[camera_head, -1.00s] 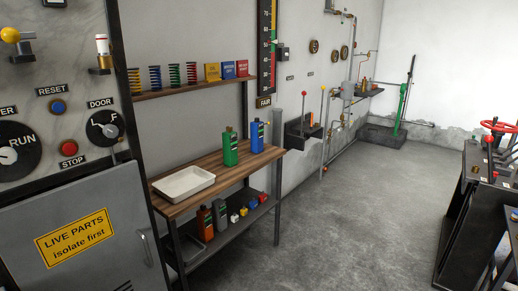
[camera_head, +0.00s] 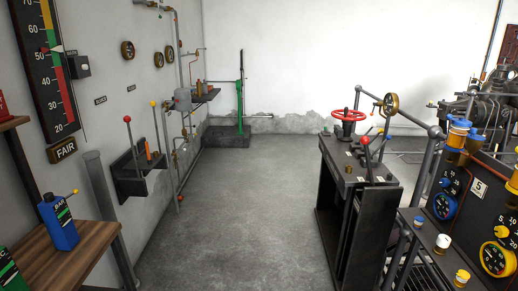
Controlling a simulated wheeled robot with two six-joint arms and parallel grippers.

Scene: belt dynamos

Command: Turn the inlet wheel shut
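A red handwheel (camera_head: 347,115) sits on top of a dark stand (camera_head: 352,180) right of the middle. I cannot read a label that tells which one is the inlet wheel. Neither of my grippers shows in the head view, so nothing is seen touching either wheel.
A gauge panel (camera_head: 470,205) and machinery fill the right. A wooden bench (camera_head: 85,245) with a blue bottle (camera_head: 60,222) is at left. The grey floor (camera_head: 240,215) between is clear.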

